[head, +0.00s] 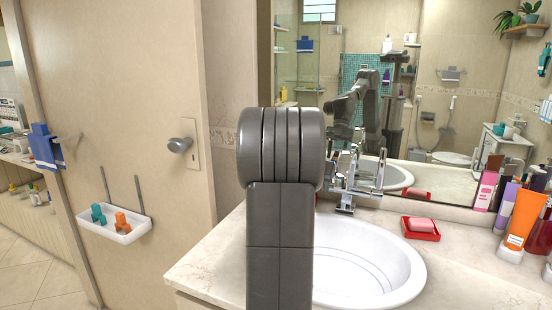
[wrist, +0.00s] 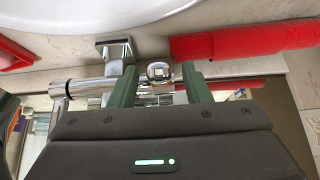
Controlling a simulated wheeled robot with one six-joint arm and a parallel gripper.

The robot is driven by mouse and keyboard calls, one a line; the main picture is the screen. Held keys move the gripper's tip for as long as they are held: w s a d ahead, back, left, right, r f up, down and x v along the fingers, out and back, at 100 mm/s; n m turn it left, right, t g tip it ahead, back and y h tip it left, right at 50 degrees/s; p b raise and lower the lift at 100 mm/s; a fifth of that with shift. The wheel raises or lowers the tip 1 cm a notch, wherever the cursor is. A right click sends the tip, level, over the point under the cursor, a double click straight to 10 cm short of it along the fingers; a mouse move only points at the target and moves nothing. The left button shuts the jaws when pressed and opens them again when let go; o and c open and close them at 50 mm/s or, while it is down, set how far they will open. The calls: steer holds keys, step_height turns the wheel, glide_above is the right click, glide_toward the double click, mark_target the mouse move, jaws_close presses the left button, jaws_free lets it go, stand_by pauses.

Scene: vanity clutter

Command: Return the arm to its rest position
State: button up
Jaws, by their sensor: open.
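My arm (head: 280,215) rises grey in the middle of the head view and is bent at a thick joint. My gripper is hidden there behind the arm. In the wrist view, my gripper (wrist: 158,72) shows two green fingers, apart and with nothing held. A chrome tap (wrist: 112,82) is seen behind and between the fingers; I cannot tell how close they are to it. The tap (head: 347,185) also stands at the back of the basin in the head view.
A white basin (head: 395,262) is set in the vanity counter (head: 215,258). A red soap dish (head: 421,229) and several bottles (head: 520,215) stand to the right. A red cylindrical thing (wrist: 245,40) lies near my right finger. A mirror (head: 440,80) stands behind the counter; a door (head: 120,60) is at left.

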steer(key=v, duration=1.1)
steer(key=x, duration=1.3)
steer(key=shift+f, duration=0.1)
steer(key=shift+w+d+p, duration=0.15)
steer(key=shift+w+p, duration=0.15)
steer(key=shift+p, duration=0.15)
steer(key=p, duration=0.2)
steer(key=shift+r+g+p, duration=0.3)
steer(key=shift+r+p, duration=0.05)
steer(key=g+p, duration=0.1)
steer(key=p, duration=0.2)
steer(key=r+g+y+p, duration=0.1)
steer(key=p, duration=0.2)
steer(key=shift+w+d+r, duration=0.15)
steer(key=shift+w, duration=0.15)
steer(key=g+p, duration=0.1)
steer(key=p, duration=0.2)
steer(key=w+r+g+y+p, duration=0.1)
steer(key=p, duration=0.3)
steer(key=r+g+p, duration=0.1)
steer(key=p, duration=0.2)
steer(key=shift+w+d+y, duration=0.25)
steer(key=shift+d+y, duration=0.05)
step_height(320, 180, up, 8)
steer(key=b, duration=0.2)
steer(key=shift+a, duration=0.1)
